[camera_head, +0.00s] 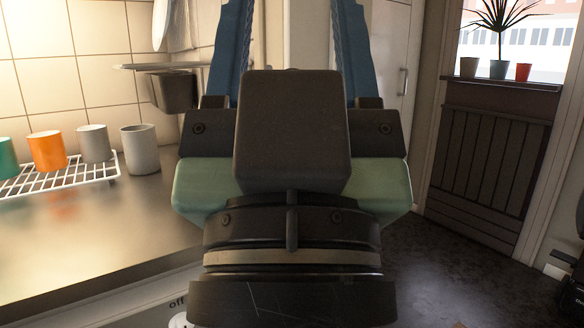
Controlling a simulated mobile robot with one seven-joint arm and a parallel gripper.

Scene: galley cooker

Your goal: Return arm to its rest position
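My gripper (292,30) fills the middle of the head view, seen from behind, with a dark housing and pale green sides. Its two blue fingers point up and stand wide apart, so it is open. Nothing shows between the fingers except the background. The fingertips are cut off by the top edge of the picture. My wrist hides the middle of the room and part of the counter's right edge.
On the left, a counter (90,245) carries a white wire rack (75,183) with green, orange (46,151) and grey (93,143) cups. Another grey cup (140,150) stands beside it. A dark radiator (490,170) is at right under a sill with pots. Dark floor (460,265) lies open at lower right.

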